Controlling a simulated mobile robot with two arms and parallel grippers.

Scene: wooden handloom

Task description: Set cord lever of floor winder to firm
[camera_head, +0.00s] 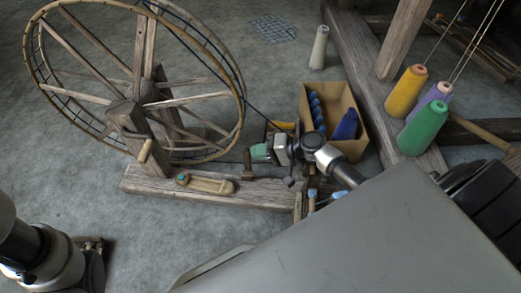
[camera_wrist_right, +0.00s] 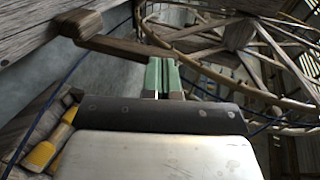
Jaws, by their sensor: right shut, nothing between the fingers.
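The floor winder is a large spoked wheel (camera_head: 90,98) on a wooden base (camera_head: 150,184). A small dark wooden upright piece (camera_head: 247,163) stands on the base near its right end. It may be the cord lever; no firm mark is readable. My right gripper (camera_head: 260,152) has green fingertips and is just right of this piece in the head view. In the right wrist view the fingers (camera_wrist_right: 163,77) are together with nothing between them. A wooden bar with a rounded end (camera_wrist_right: 110,44) shows beyond them there; contact cannot be told. My left fingertips are not visible.
A cardboard box (camera_head: 352,105) with blue spools stands behind my right wrist. Yellow (camera_head: 406,92), purple and green (camera_head: 422,128) cones stand on the right beam. A pale cone (camera_head: 319,47) stands at the back. A dark cord runs from the wheel toward my gripper.

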